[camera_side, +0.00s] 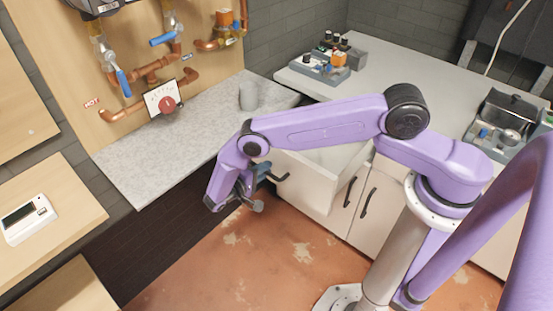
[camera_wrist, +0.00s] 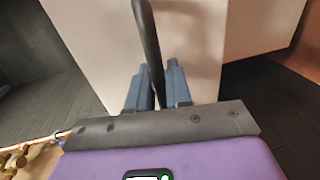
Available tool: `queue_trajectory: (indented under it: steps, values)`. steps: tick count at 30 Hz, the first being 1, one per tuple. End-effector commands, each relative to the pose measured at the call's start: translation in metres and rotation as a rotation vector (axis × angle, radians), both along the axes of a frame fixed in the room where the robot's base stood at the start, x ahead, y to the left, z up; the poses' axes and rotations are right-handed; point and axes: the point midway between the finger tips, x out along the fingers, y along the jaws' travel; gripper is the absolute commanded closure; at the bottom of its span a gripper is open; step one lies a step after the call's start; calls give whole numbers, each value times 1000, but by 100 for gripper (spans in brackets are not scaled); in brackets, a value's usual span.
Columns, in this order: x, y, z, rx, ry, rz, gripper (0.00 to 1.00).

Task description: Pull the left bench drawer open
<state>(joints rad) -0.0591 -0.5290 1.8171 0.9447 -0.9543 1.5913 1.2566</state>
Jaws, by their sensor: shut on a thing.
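The left bench drawer (camera_side: 303,190) is a cream box standing out from the bench, with part of its open inside showing beneath my arm. Its dark bar handle (camera_side: 283,177) is on the front face. My gripper (camera_side: 264,172) is at that handle. In the wrist view, the blue fingers of my gripper (camera_wrist: 158,88) are shut on the dark handle (camera_wrist: 150,45), one on each side of it. The pale drawer (camera_wrist: 220,50) fills the view behind. My arm hides part of the drawer in the side view.
Cupboard doors with dark handles (camera_side: 368,200) are right of the drawer. A grey worktop (camera_side: 180,150) with a grey cup (camera_side: 248,96) lies to the left, below copper pipes (camera_side: 150,70). Tool trays stand on the bench top (camera_side: 400,75). The brown floor (camera_side: 220,265) in front is clear.

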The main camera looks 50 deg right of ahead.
Motion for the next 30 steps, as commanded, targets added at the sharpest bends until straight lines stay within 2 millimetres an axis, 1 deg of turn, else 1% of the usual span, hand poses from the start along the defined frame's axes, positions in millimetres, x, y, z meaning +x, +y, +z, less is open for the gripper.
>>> queue_trajectory:
  steps: [1,3,9,22,23,24,30]
  values:
    - [1,9,0,0,-3,5,100]
    - [1,17,1,-1,-4,3,100]
    - [1,32,1,-1,-3,3,100]
    - [2,35,1,-1,-3,1,100]
    - [2,35,1,0,-3,1,77]
    - [2,34,1,0,-3,1,64]
    - [1,34,1,0,-2,1,64]
